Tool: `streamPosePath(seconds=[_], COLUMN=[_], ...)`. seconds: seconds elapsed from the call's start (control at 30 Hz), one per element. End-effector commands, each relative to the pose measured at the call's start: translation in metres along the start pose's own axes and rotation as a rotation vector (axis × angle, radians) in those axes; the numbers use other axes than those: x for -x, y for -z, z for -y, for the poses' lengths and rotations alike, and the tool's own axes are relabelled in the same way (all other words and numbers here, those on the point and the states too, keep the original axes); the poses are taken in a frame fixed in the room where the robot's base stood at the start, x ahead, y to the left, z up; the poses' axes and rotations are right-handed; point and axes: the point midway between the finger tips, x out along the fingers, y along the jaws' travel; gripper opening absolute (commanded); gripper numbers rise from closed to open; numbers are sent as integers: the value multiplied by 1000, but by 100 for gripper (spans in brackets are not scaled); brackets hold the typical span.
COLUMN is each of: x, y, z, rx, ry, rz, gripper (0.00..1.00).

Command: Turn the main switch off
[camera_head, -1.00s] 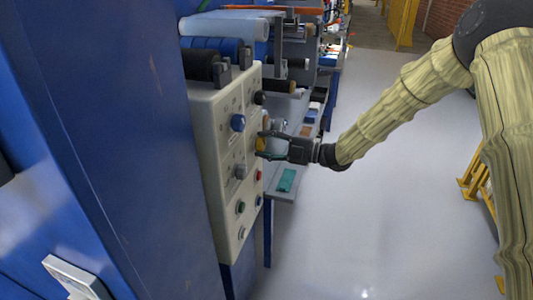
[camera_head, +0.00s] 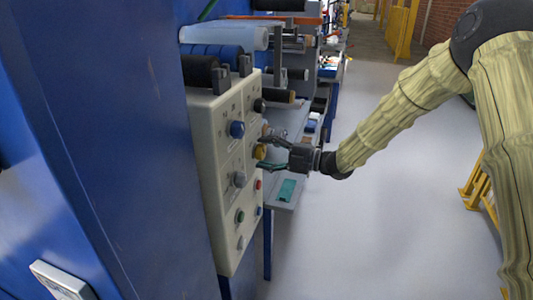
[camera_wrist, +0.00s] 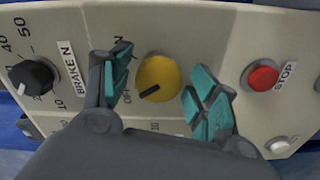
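The yellow round knob (camera_head: 260,152), which I take to be the main switch, sits on the pale control panel (camera_head: 209,140). In the wrist view the yellow knob (camera_wrist: 160,72) has a black mark pointing to the lower left, towards the partly hidden "OFF" label (camera_wrist: 127,96). Another label (camera_wrist: 122,46), mostly hidden by a finger, ends in "N". My gripper (camera_head: 268,152) is open in front of the panel. In the wrist view my gripper (camera_wrist: 158,90) has one teal-padded finger on each side of the knob, with gaps between pads and knob.
A red stop button (camera_wrist: 263,76) is right of the knob in the wrist view; a black brake dial (camera_wrist: 33,77) is left. Rollers (camera_head: 225,35) stand above.

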Motion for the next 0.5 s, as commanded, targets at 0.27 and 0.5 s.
streamPosePath(seconds=[0.27, 0.5], x=[0, 13], y=[0, 0], z=[0, 0], rx=[-1, -1], ry=[0, -1], rz=[-1, 0], gripper=[67, 67])
